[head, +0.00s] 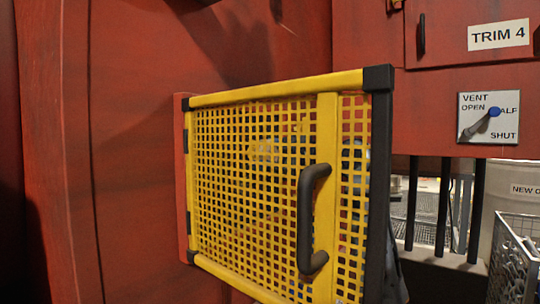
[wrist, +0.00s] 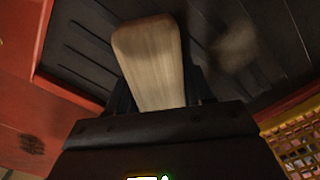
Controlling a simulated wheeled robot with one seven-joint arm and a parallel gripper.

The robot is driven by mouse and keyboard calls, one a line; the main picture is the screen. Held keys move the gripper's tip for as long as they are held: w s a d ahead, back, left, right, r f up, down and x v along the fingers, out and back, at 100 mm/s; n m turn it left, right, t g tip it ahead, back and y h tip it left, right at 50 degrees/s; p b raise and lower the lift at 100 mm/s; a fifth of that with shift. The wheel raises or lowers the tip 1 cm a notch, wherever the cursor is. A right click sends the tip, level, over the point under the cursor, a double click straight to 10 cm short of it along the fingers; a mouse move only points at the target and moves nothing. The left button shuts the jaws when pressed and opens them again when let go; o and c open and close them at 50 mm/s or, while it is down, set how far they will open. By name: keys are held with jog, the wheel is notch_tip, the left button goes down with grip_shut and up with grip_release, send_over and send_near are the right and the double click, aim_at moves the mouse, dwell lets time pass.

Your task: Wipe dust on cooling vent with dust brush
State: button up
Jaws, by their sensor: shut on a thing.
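In the wrist view my gripper (wrist: 158,98) is shut on the dust brush (wrist: 149,50), whose pale wooden body sticks out ahead between the dark fingers. Its bristles cannot be made out. Beyond it lies the cooling vent (wrist: 75,42), a dark panel with slanted slats inside a red frame. A blurred light-brown dust patch (wrist: 234,42) shows on the vent, to the right of the brush. I cannot tell whether the brush touches the vent. In the head view the vent and the brush are hidden behind the yellow mesh guard, and my gripper cannot be made out there.
The yellow mesh guard door (head: 328,130) with a black handle (head: 306,220) stands out from the red housing (head: 140,150); its mesh also shows in the wrist view (wrist: 300,145). A vent lever plate (head: 488,117), black bars (head: 443,205) and a wire basket (head: 512,265) are at right.

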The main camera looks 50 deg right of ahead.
jog(key=a, duration=0.8)
jog(key=shift+p, duration=0.35)
dwell(0.4)
jog(key=shift+s+a, duration=0.1)
jog(key=shift+s, duration=0.05)
jog(key=s, duration=0.6)
jog(key=shift+d, duration=0.2)
jog(key=shift+s, duration=0.1)
jog(key=s, duration=0.2)
jog(key=shift+s+d, duration=0.1)
jog(key=shift+s, duration=0.3)
